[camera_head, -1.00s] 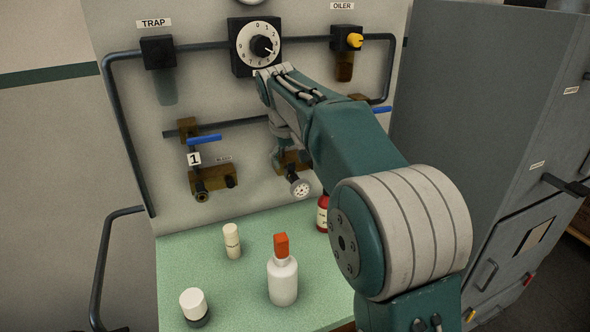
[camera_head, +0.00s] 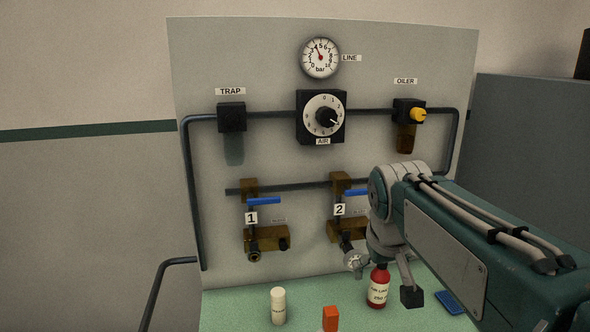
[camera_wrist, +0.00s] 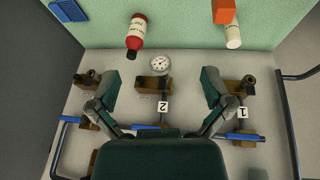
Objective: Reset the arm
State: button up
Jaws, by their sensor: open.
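My gripper (camera_wrist: 158,80) is open and empty in the wrist view, with its two green-grey fingers wide apart. In the head view my arm comes in from the right, and its bent wrist hangs in front of the lower right of the panel (camera_head: 290,220). One dark fingertip shows there beside a red bottle (camera_head: 378,287); whether they touch is unclear. In the wrist view the red bottle (camera_wrist: 136,38) lies above and between the fingers, apart from them. Valve 2 (camera_wrist: 155,85) appears between the fingers, behind them.
The panel carries the LINE gauge (camera_head: 320,58), AIR dial (camera_head: 323,115), yellow OILER knob (camera_head: 418,115) and blue-handled valve 1 (camera_head: 264,201). A cream bottle (camera_head: 278,305), an orange cap (camera_head: 330,318) and a blue object (camera_head: 449,302) are on the green top. A grey cabinet (camera_head: 530,140) stands right.

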jog(key=s+f, duration=0.4)
jog(key=s, duration=0.4)
jog(key=s+f+m+t+y, duration=0.1)
jog(key=s+f, duration=0.4)
jog(key=s, duration=0.4)
jog(key=shift+s+d+m, duration=0.2)
jog(key=shift+d+m, duration=0.1)
